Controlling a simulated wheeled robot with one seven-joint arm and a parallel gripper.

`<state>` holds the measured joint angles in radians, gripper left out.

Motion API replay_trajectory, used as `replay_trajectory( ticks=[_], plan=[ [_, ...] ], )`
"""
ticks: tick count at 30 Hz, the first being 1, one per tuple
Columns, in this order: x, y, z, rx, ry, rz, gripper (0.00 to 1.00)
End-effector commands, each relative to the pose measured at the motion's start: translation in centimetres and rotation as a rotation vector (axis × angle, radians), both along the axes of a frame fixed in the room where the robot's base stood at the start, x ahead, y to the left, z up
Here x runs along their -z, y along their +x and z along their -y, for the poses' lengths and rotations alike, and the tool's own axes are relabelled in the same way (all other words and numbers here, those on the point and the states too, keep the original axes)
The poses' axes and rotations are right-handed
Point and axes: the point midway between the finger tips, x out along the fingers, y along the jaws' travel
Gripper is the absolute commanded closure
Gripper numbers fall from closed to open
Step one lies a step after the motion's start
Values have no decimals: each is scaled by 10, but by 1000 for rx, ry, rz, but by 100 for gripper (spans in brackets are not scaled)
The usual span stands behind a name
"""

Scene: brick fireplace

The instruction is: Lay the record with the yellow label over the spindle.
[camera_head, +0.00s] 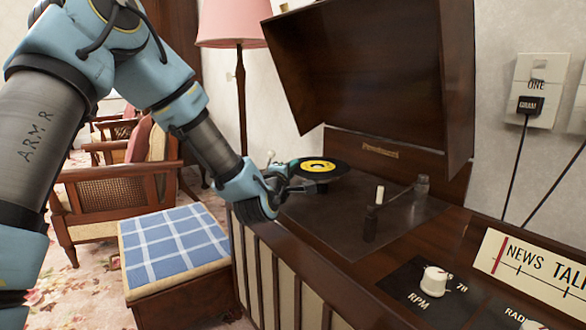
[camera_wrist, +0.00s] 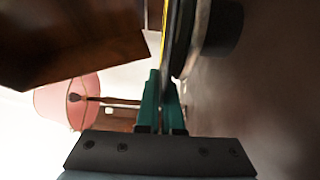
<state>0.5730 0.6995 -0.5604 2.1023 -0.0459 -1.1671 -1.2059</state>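The black record with the yellow label (camera_head: 343,168) lies roughly level at the back left of the open record player (camera_head: 330,222). My gripper (camera_head: 290,176) reaches in from the left and is shut on the record's near left rim. In the wrist view, the teal fingers (camera_wrist: 162,88) pinch the rim of the record (camera_wrist: 180,40), seen almost edge-on. A grey disc on a dark round base (camera_wrist: 226,28) sits close beside the record's underside there. I cannot tell if they touch. The spindle is hidden.
The raised wooden lid (camera_head: 365,65) stands over the deck. A pale-tipped post (camera_head: 380,194) and a dark upright piece (camera_head: 370,224) stand right of the record. An RPM knob (camera_head: 434,281) is at the front. A blue checked stool (camera_head: 172,240) stands left; a pink lamp (camera_head: 236,22) is behind.

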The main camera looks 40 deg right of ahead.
Motion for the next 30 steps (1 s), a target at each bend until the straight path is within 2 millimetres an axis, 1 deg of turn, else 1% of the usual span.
replay_trajectory(
  ticks=[3, 4, 12, 13, 30],
  plan=[
    [2, 0, 0, 0, -1, 1, 100],
    [1, 0, 0, 0, -1, 1, 93],
    [3, 0, 0, 0, 3, -2, 63],
    [3, 0, 0, 0, 3, -2, 62],
    [8, -2, -2, 1, 12, -9, 62]
  ],
)
